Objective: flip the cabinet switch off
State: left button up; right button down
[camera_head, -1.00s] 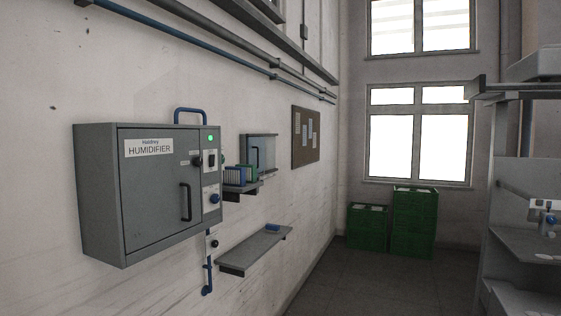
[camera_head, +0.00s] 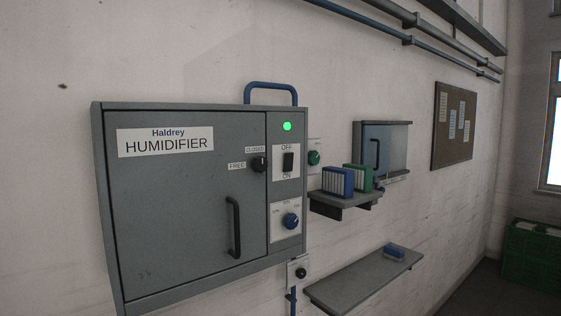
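The grey humidifier cabinet (camera_head: 180,200) hangs on the wall in the left half of the head view, with its door closed. Its black rocker switch (camera_head: 288,161) sits on a white plate at the upper right of the front, with OFF printed above and ON below. I cannot tell from its shape which way it is pressed. A green lamp (camera_head: 287,126) above the switch is lit. Neither of my grippers is in view.
Beside the switch are a black FREE/CLOSED knob (camera_head: 259,164), a blue knob (camera_head: 290,220) and the door handle (camera_head: 234,227). A small shelf (camera_head: 345,199) with blue and green boxes juts out to the right. A lower shelf (camera_head: 362,281) is below it.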

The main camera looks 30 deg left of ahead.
aim_at(289, 157)
jog(key=u, duration=0.5)
jog(key=i, duration=0.95)
jog(key=u, duration=0.45)
